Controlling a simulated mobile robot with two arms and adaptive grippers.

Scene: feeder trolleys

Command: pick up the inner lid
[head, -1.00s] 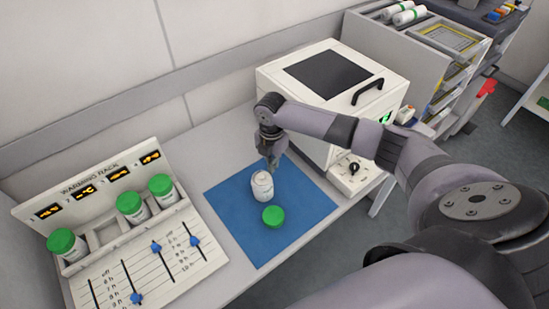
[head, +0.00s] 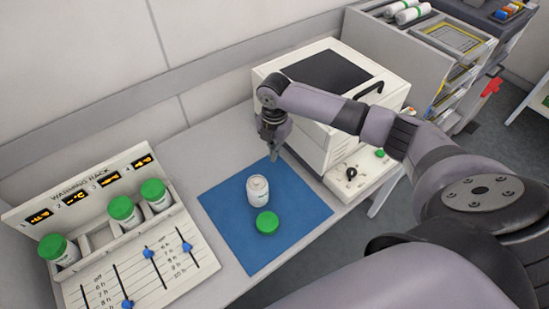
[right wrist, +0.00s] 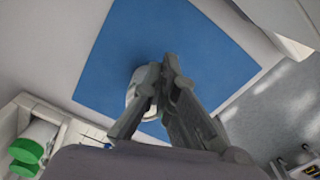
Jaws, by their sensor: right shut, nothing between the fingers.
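An open white bottle (head: 258,193) stands upright on the blue mat (head: 225,205). A pale, flat top surface (head: 257,182) shows at its mouth; it looks like the inner lid, but it is too small to be sure. The green outer cap (head: 267,222) lies on the mat just in front of the bottle. My right gripper (head: 274,157) is shut and empty, above the mat, behind and slightly right of the bottle, apart from it. In the right wrist view its fingers (right wrist: 165,68) hide most of the bottle (right wrist: 133,88). My left gripper is not in view.
The warming rack (head: 92,190) with several green-capped bottles and blue sliders stands left of the mat. A white oven-like box (head: 300,108) with a dark top stands behind my right gripper. The mat's left and front parts are clear.

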